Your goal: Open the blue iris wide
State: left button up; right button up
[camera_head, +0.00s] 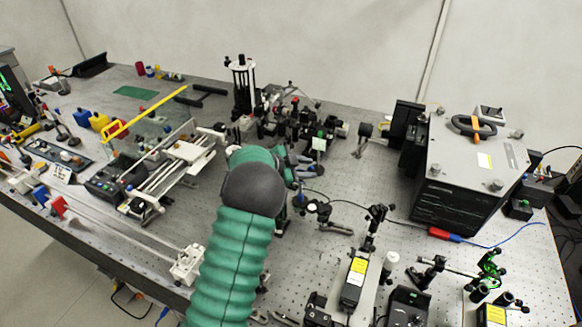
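My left arm, in a ribbed green sleeve with a dark grey joint, rises from the bottom middle over the bench. Its gripper (302,170) shows only in part, as greyish fingers just right of the green joint, among small optics on the bench. My own arm hides much of it, so I cannot tell whether it is open or shut, or whether it touches anything. I cannot make out the blue iris for certain; the arm covers part of the bench there. My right gripper is not in view.
The perforated optical bench (345,180) is crowded. A cluster of dark mounts (300,122) stands behind the gripper. A large dark box (465,170) with a grey top is at the right. A white rail stage (180,160) is at the left. A yellow-labelled module (355,280) stands in front.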

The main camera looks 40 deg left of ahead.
pick_arm(q)
jog(key=v, duration=1.5)
jog(key=shift+b, duration=0.35)
